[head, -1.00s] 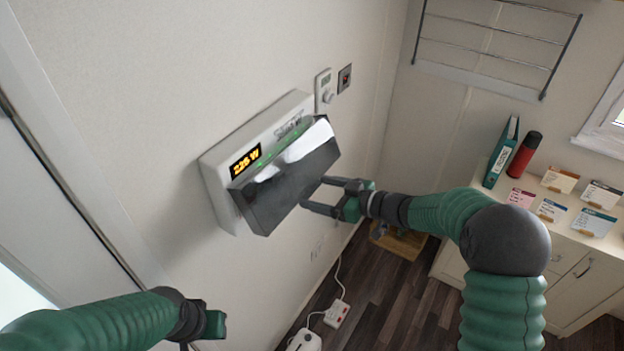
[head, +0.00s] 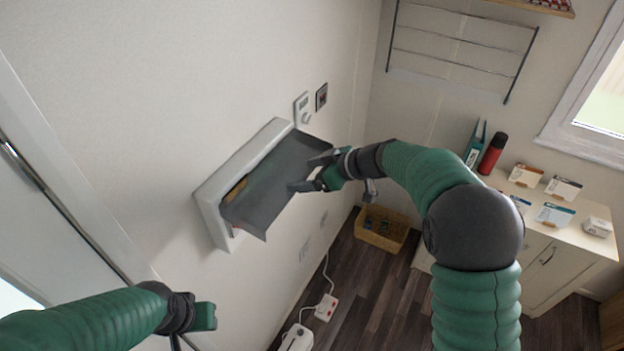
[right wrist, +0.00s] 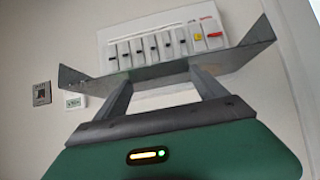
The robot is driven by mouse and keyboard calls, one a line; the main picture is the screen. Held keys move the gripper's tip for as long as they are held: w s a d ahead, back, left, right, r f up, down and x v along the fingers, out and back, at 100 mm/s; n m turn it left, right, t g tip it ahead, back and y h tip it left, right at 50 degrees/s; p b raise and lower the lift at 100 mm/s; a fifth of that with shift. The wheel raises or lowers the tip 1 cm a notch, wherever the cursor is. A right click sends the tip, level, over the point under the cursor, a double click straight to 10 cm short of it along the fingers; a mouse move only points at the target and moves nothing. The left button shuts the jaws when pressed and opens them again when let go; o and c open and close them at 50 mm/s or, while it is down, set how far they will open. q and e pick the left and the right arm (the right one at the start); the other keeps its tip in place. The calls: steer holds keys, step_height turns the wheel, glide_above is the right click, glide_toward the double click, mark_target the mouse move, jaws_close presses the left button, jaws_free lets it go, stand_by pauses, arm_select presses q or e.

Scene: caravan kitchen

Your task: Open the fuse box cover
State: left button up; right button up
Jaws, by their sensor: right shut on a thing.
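The fuse box (head: 215,213) is a white case on the wall in the head view. Its dark grey cover (head: 280,180) is swung up and out from the case, with a gap between them. In the right wrist view, a row of switches (right wrist: 165,46) shows behind the edge of the cover (right wrist: 165,72). My right gripper (head: 304,172) is at the cover's right edge, shut on it. Its fingers also meet the cover in the wrist view (right wrist: 165,85). My left gripper (head: 190,340) is low at the left, away from the box; its fingers are mostly cut off.
A thermostat (head: 302,108) and a small switch plate (head: 321,96) are on the wall right of the box. A yellow crate (head: 382,230) and a white power strip (head: 326,307) are on the floor. A cabinet (head: 545,262) stands at the right.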

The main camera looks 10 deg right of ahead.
steer(key=shift+w+a+r+g+h, duration=0.3)
steer(key=shift+a+r+g+h, duration=0.2)
steer(key=shift+r+h, duration=0.25)
steer(key=shift+w+a+r+g+h, duration=0.3)
steer(key=shift+a+r+g+h, duration=0.25)
steer(key=shift+r, duration=0.25)
